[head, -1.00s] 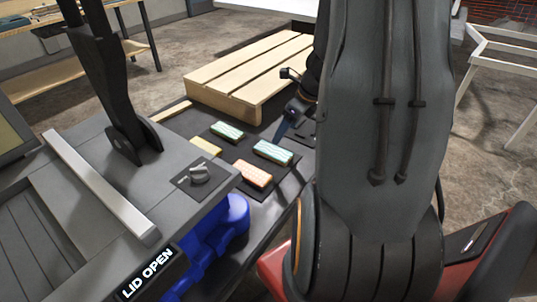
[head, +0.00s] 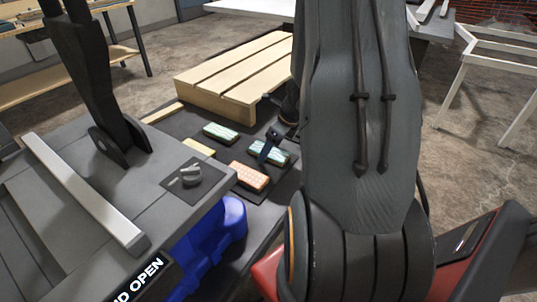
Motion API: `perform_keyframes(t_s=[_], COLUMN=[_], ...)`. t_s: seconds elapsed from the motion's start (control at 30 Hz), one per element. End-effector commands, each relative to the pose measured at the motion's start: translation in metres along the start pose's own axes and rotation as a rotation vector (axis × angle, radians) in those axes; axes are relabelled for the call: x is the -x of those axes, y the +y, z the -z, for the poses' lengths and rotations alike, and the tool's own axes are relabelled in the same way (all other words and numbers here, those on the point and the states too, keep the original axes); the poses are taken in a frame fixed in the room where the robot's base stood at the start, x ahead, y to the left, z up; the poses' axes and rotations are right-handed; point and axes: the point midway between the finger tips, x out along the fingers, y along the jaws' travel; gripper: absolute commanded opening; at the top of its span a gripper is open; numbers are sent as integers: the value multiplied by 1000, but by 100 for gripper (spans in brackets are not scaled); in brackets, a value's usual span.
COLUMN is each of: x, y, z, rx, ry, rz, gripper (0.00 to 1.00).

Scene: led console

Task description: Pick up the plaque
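Several small block-like plaques lie on dark pads on the dark surface: a green and white one (head: 221,133), a yellow one (head: 199,148), an orange-red one (head: 249,177) and a teal and white one (head: 282,157). Which one the task means cannot be told. My gripper (head: 268,149) is at the teal plaque, with a dark finger in front of its left part. The rest of the gripper is mostly hidden behind my arm. Contact and finger opening cannot be made out.
A wooden slatted pallet (head: 235,75) stands just behind the plaques. At left is a grey console with a knob (head: 190,175), a pale bar (head: 85,190) and a sign ending in "OPEN" (head: 138,280). A blue object (head: 212,235) sits below the console edge.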

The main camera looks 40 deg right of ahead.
Motion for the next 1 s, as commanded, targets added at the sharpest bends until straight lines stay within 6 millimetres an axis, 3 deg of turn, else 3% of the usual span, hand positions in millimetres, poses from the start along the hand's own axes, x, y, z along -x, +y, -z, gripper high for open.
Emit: perform_keyframes(t_s=[0.27, 0.53, 0.8, 1.0], x=[-3, -2, 0, 27], y=[0, 0, 0, -1], z=[-1, -1, -2, -13], rx=[1, 1, 2, 5], ry=[0, 0, -1, -2], rz=[1, 1, 1, 3], gripper=[69, 23, 22, 22])
